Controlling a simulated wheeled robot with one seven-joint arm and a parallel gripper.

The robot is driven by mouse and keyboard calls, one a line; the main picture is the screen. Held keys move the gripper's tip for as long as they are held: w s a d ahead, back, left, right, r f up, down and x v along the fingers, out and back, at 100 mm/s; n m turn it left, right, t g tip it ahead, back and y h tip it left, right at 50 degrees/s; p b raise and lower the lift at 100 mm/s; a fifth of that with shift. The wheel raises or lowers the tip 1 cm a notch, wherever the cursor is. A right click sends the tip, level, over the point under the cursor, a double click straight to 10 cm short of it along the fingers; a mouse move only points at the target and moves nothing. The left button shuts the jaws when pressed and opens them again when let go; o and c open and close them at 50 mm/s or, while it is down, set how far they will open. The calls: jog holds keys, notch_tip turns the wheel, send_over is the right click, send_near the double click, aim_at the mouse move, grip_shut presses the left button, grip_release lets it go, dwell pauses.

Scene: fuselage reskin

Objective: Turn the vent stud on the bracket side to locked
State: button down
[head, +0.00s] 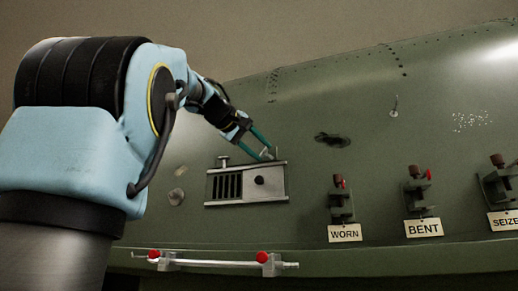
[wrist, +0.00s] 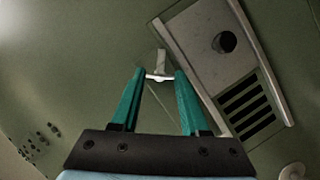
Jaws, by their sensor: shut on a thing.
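The vent (head: 245,195) is a pale metal panel with dark slots and a round dark knob, mounted on the green fuselage skin. It also shows at the upper right of the wrist view (wrist: 190,45). Two small studs stand at its top edge: the left stud (head: 224,160) is free. My gripper (head: 266,153) is at the right stud, on the side towards the brackets. In the wrist view my gripper's teal fingers (wrist: 160,75) are shut on this stud's pale crossbar (wrist: 158,77), which spans between the fingertips. Lock marks are not readable.
Three tagged brackets stand to the right: WORN (head: 342,205), BENT (head: 420,195) and one partly cut off (head: 497,185). A rail with red knobs (head: 215,263) runs below the vent. A dark hole (head: 332,140) is right of my gripper.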

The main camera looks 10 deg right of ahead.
jog(key=m+y, duration=0.1)
jog(key=m+y+p, duration=0.1)
jog(key=m, duration=0.1)
jog(key=shift+s+d+r+m, duration=0.1)
jog(key=shift+d+r+m, duration=0.1)
jog(key=shift+m, duration=0.1)
jog(key=m+t+y, duration=0.1)
jog(key=m+y, duration=0.1)
jog(key=m, duration=0.1)
jog(key=shift+d+y, duration=0.1)
jog(key=shift+y, duration=0.2)
dwell(0.5)
jog(key=c, duration=0.7)
grip_release()
jog(key=shift+s, duration=0.15)
jog(key=b+v, duration=0.1)
jog(key=v, duration=0.9)
jog(key=shift+s, duration=0.3)
